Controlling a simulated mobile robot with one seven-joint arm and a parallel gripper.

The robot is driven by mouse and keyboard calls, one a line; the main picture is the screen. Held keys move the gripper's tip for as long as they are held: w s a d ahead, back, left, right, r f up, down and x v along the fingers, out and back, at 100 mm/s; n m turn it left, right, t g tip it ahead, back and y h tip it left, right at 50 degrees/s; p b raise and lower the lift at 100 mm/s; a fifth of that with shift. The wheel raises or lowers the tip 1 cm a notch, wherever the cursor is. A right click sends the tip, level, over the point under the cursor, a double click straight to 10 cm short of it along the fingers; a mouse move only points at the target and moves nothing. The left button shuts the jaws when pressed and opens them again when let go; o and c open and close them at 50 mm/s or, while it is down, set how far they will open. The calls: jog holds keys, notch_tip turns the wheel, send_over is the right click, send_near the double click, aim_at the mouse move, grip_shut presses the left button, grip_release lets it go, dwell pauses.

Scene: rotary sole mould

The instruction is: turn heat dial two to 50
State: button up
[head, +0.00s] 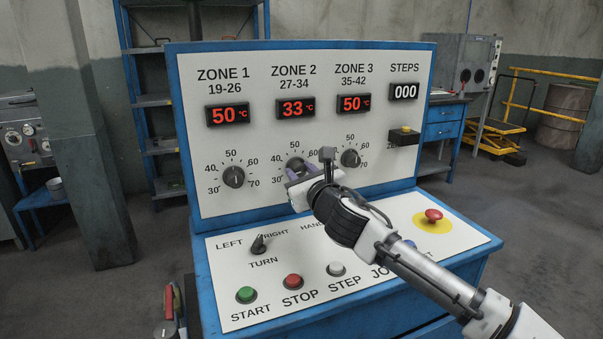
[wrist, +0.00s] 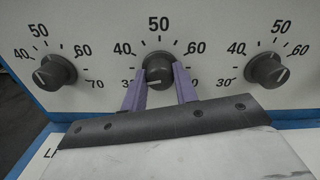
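Heat dial two (wrist: 158,68) is the middle black knob under ZONE 2, and it also shows in the head view (head: 296,163). Its white mark points down, a little left, near the low end of the scale. The ZONE 2 display (head: 296,107) reads 33 °C. My gripper (wrist: 159,80) faces the panel, with one purple finger on each side of the dial. It also shows in the head view (head: 300,174). The fingers appear shut on the knob's sides. They and the hand hide the lower part of the zone 2 scale.
The zone 1 dial (head: 233,177) and zone 3 dial (head: 351,158) flank it; both displays read 50. The lower console has a turn switch (head: 259,244), several push buttons and a red emergency stop (head: 433,215).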

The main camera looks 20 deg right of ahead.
jog(key=c, duration=0.4)
jog(key=shift+m, duration=0.3)
jog(key=m+p, duration=0.1)
jog(key=m, duration=0.2)
jog(key=shift+m, duration=0.4)
jog(key=m+p, duration=0.1)
jog(key=m, duration=0.9)
jog(key=shift+m, duration=0.4)
jog(key=shift+m+b, duration=0.55)
jog(key=shift+m, duration=1.95)
